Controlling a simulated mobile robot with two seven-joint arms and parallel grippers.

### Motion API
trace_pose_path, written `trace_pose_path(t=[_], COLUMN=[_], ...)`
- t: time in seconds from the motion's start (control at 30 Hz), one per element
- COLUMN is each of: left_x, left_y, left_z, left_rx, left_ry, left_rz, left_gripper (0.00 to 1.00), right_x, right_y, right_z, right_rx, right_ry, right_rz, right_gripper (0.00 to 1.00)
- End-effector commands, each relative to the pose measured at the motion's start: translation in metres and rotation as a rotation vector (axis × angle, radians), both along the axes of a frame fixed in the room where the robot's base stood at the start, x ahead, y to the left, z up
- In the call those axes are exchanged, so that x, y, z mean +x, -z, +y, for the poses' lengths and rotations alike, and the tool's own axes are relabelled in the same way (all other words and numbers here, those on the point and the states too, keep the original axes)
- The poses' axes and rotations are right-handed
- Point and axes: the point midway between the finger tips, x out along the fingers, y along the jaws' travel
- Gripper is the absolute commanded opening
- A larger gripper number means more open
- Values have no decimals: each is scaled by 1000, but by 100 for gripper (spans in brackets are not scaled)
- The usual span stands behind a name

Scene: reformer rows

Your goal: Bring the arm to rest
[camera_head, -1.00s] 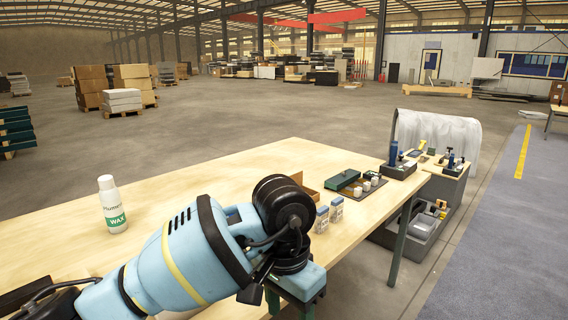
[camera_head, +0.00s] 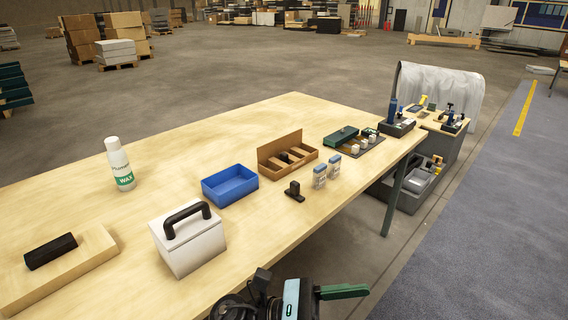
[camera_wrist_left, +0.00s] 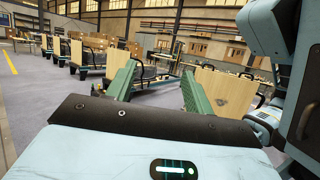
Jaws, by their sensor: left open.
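My left arm is low at the bottom edge in the head view, beside the table's front edge. One green finger of my left gripper (camera_head: 343,291) shows there, pointing right over the floor. In the left wrist view both green fingers of the gripper (camera_wrist_left: 157,88) stand wide apart with nothing between them. They point out towards the hall, where rows of machines with wooden boards stand. My right gripper is in neither view.
The wooden table (camera_head: 130,215) carries a wax bottle (camera_head: 120,165), a white box with a black handle (camera_head: 188,240), a blue tray (camera_head: 230,186), a cardboard box (camera_head: 288,158) and two small cartons (camera_head: 320,176). A grey cart (camera_head: 445,150) stands at its far right end. The floor on the right is clear.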

Motion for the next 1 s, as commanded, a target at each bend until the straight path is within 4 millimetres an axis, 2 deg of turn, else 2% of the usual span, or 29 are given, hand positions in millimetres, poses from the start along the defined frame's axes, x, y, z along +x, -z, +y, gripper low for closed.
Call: trace_pose_path(t=[0.03, 0.13, 0.23, 0.37, 0.47, 0.57, 0.67, 0.8, 0.93, 0.97, 1.0], left_x=[4, 15, 25, 30, 25, 10, -15, -67, -125, -138, -153], left_y=[-1, 6, 22, 55, 88, 125, 163, 215, 252, 259, 266], left_z=[10, 32, 59, 99, 132, 165, 198, 240, 271, 277, 283], left_rx=[-48, -149, -262, -432, -582, -755, -950, -1274, -1594, 1660, 1658], left_ry=[-37, -99, -154, -214, -256, -292, -328, -380, -424, 433, 422], left_rz=[158, 478, 795, 1197, 1496, 1781, 2046, 2374, 2596, -2628, -2535], left_gripper=[52, 52, 52, 52, 52, 52, 52, 52, 52, 52, 52], right_x=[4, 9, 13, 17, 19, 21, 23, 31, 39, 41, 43], right_y=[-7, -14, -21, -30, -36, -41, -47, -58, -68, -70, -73], right_z=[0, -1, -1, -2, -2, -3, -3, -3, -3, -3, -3], right_rx=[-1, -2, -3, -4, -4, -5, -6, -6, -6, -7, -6], right_ry=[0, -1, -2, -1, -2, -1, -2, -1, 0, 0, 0], right_rz=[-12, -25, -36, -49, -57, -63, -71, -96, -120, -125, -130], right_gripper=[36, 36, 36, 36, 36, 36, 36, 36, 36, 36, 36])
